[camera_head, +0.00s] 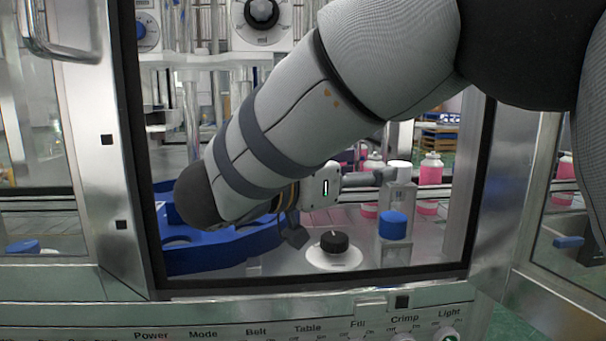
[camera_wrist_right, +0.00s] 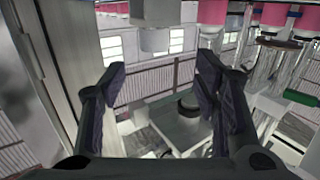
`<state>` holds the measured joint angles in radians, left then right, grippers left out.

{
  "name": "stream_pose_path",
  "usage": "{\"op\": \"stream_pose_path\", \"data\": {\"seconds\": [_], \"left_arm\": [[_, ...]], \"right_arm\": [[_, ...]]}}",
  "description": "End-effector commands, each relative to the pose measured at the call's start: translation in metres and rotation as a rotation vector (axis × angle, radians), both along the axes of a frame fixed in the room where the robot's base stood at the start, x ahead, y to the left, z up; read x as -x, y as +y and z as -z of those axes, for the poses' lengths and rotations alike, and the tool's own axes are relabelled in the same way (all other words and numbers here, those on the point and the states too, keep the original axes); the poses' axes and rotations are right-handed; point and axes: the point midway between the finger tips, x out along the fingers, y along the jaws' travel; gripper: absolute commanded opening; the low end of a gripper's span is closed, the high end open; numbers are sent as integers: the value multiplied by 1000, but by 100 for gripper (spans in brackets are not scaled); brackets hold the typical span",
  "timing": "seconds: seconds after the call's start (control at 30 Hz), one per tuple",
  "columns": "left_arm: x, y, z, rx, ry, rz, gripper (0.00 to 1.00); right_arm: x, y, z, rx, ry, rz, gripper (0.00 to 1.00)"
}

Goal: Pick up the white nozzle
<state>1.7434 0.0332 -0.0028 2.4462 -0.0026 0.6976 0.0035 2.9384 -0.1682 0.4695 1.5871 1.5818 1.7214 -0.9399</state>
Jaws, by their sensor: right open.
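A small white capped piece (camera_head: 400,165), which may be the white nozzle, stands on top of a clear grey block right of the arm in the head view. My right gripper (camera_head: 378,178) lies level inside the machine, fingers pointing right, close to this piece; whether they touch it cannot be told. In the right wrist view my right gripper (camera_wrist_right: 163,82) has its two dark fingers wide apart, with nothing held between them. A pale cylinder (camera_wrist_right: 155,38) shows beyond the fingertips at the top; I cannot tell if it is the nozzle. My left gripper is not in view.
A blue cap (camera_head: 393,225) sits on a clear block in front of the white piece. A black knob (camera_head: 334,242) on a white disc is nearby. A blue holder (camera_head: 215,250) lies below my arm. The metal door frame (camera_head: 125,150) borders the opening.

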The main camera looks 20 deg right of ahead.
Motion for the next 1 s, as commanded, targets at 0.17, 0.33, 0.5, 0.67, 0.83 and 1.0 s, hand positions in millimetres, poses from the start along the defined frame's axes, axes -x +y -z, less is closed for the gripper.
{"op": "stream_pose_path", "data": {"seconds": [0.17, 0.33, 0.5, 0.67, 0.83, 1.0], "left_arm": [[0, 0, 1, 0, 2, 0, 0], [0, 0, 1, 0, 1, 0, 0], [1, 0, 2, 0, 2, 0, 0], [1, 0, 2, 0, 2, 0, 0], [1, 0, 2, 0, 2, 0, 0], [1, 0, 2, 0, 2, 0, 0]], "right_arm": [[-12, -32, 3, -1, 1, 0, 56], [-16, -47, 5, 0, 1, 0, 56], [-23, -78, 10, -1, 1, 2, 56], [-27, -88, 10, 1, 2, -2, 56], [-27, -88, 10, 0, 1, -2, 40], [-27, -88, 10, 0, 1, -2, 2]]}}
